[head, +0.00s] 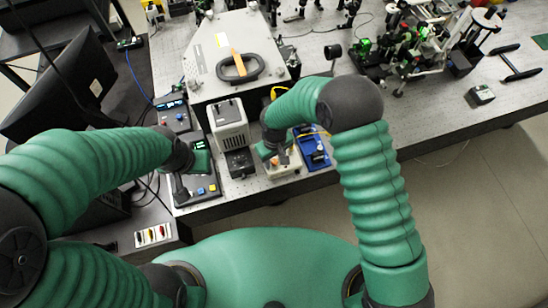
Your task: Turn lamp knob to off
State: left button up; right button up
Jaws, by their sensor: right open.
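A white vented box (228,120), which looks like the lamp housing, stands near the front edge of the bench on a dark base. A small pale box with an orange knob-like part (275,161) sits to its right at the bench edge. I cannot tell for sure which part is the lamp knob or how it is set. My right gripper (268,154) is open and points down right at the pale box, partly hiding it; contact cannot be made out. My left gripper (182,186) hangs over a dark control box (208,189) with coloured buttons; its fingers are hard to make out.
A blue device (313,146) stands just right of the pale box. A large grey instrument (225,50) with a black handle is behind. A dark monitor (70,90) is at left. Optics crowd the back right. The bench's right front is mostly clear.

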aim_at(276, 161)
jog(key=shift+w+r, duration=0.1)
jog(key=shift+r, duration=0.1)
notch_tip(276, 161, up, 16)
jog(key=b, duration=0.3)
jog(key=shift+r+b, duration=0.15)
jog(key=shift+b, duration=0.15)
jog(key=shift+a, duration=0.1)
jog(key=s+d+f+m+t+b, duration=0.1)
jog(key=s+d+f+m+b, duration=0.2)
jog(key=d, duration=0.7)
jog(key=s+d+f+m+t+b, duration=0.1)
jog(key=s+d+f+m+b, duration=0.2)
jog(key=s+d+f+b, duration=0.2)
jog(key=s+d+f, duration=0.3)
jog(key=d, duration=0.1)
jog(key=shift+d+m+t+b, duration=0.3)
jog(key=shift+d+m, duration=0.05)
jog(key=shift+m, duration=0.05)
